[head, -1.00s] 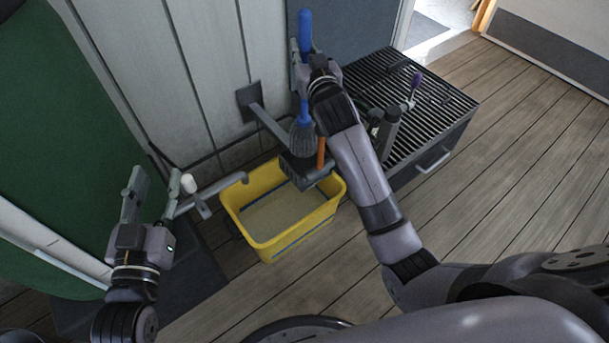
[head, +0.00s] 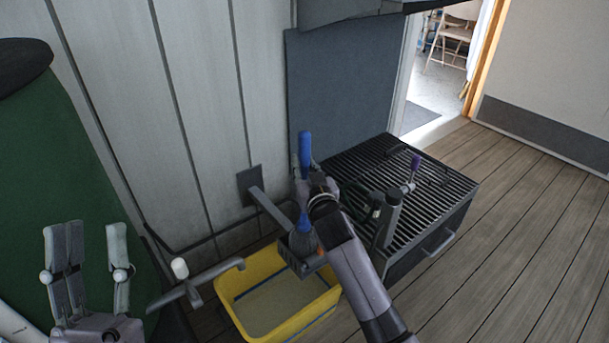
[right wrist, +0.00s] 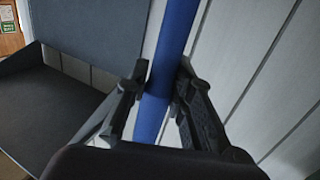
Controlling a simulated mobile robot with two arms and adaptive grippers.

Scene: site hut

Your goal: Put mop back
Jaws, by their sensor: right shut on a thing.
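The mop has a blue handle (head: 305,155) and a dark grey head (head: 303,245). It stands about upright. My right gripper (head: 305,192) is shut on the handle above the head. The right wrist view shows the blue handle (right wrist: 170,60) between its two dark fingers. A dark wall holder (head: 268,208) reaches out from the wall. The mop head is at its outer end; I cannot tell whether it rests in it. My left gripper (head: 92,255) is open and empty at the lower left, away from the mop.
A yellow bucket (head: 240,318) stands under the holder. A tap-like grey fitting (head: 200,285) is left of it. A black slatted cabinet (head: 400,190) with items on top stands to the right. A green object (head: 60,160) is at left. The wooden floor (head: 530,230) on the right is clear.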

